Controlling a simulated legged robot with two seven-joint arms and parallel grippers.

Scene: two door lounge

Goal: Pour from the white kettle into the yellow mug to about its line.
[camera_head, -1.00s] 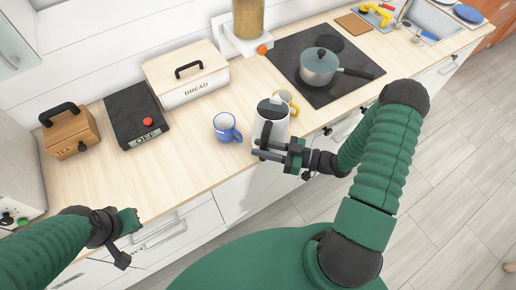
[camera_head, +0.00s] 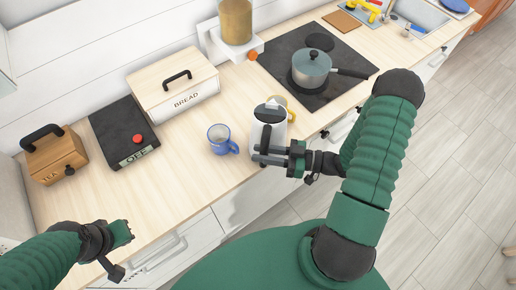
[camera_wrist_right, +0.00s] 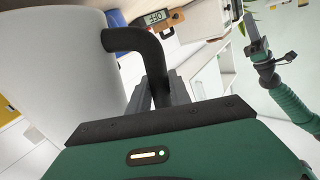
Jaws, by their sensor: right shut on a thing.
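The white kettle (camera_head: 265,126) with a dark lid stands or hangs at the counter's front edge in the head view; I cannot tell if its base touches. My right gripper (camera_head: 265,156) is shut on its black handle. In the right wrist view the kettle's white body (camera_wrist_right: 60,65) fills the left, with the handle (camera_wrist_right: 140,42) between the fingers. The yellow mug (camera_head: 288,112) is just behind the kettle, mostly hidden by it; its line and inside are not visible. My left gripper (camera_head: 126,234) is at the lower left, away from the counter objects; its jaws are unclear.
A blue mug (camera_head: 221,140) stands left of the kettle. A pot (camera_head: 311,68) sits on the dark hob (camera_head: 335,62) behind right. A bread box (camera_head: 175,84), a dark OFF device (camera_head: 122,130) and a wooden tea box (camera_head: 52,156) line the left. Bare counter lies in front of them.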

